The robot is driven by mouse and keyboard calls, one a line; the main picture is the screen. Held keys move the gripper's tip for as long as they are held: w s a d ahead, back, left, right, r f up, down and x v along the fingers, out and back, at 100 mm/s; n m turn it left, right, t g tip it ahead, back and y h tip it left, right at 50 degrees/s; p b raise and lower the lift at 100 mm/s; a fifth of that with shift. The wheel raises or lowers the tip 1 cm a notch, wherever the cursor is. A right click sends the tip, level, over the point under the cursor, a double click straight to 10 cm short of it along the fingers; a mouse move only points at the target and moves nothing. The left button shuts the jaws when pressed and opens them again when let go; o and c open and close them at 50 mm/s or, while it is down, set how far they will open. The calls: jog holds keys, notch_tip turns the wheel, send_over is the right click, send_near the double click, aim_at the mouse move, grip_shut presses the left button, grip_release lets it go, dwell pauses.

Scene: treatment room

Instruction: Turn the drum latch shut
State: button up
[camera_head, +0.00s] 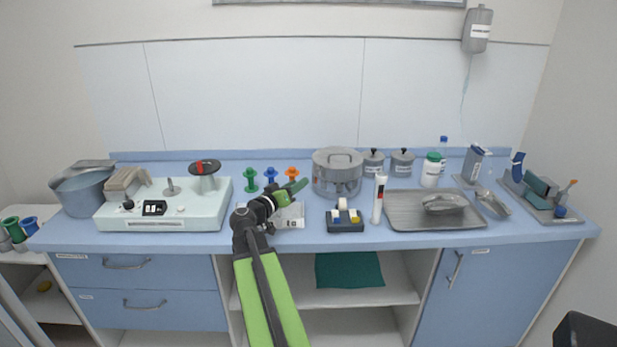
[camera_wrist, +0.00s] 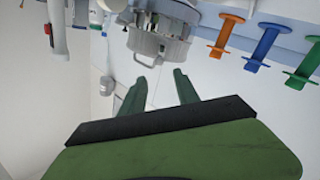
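The drum (camera_head: 338,176) is a round grey metal container with a lid and a loop handle on top, standing upright on the blue counter. It shows upside down in the wrist view (camera_wrist: 170,48), beyond my fingertips. Its latch is too small to tell, so I cannot see how it is turned. My gripper (camera_head: 298,187) is green, to the left of the drum and apart from it. In the wrist view my gripper (camera_wrist: 160,80) has its two fingers spread, with nothing between them.
Green, blue and orange spools (camera_head: 270,180) stand behind my gripper. A pale machine (camera_head: 205,214) is left.

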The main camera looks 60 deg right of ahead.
jog(key=a, duration=0.6)
jog(key=shift+a, duration=0.15)
jog(key=w+a+r+n+t+p, duration=0.2)
jog(key=w+a+r+t+p, duration=0.15)
jog(key=w+a, duration=0.6)
jog(key=w+a+f+y+p, duration=0.35)
jog(key=a+f+y, duration=0.2)
jog(key=a, duration=0.65)
jog(key=s+a+f+n+g+y, duration=0.1)
jog(key=s+a+f+n+y, duration=0.1)
jog(key=a, duration=0.8)
jog(key=s+a+f+n+g+y, duration=0.1)
jog(key=a+f+n+y, duration=0.4)
jog(key=a, duration=0.5)
jog(key=s+a+f+n+g+y+p, duration=0.1)
jog(key=s+a+f+n+y, duration=0.2)
jog(key=a, duration=0.7)
notch_tip(320, 180, down, 3)
jog(key=shift+a+f+n+y, duration=0.1)
jog(key=shift+a+n+y, duration=0.25)
jog(key=shift+y, duration=0.8)
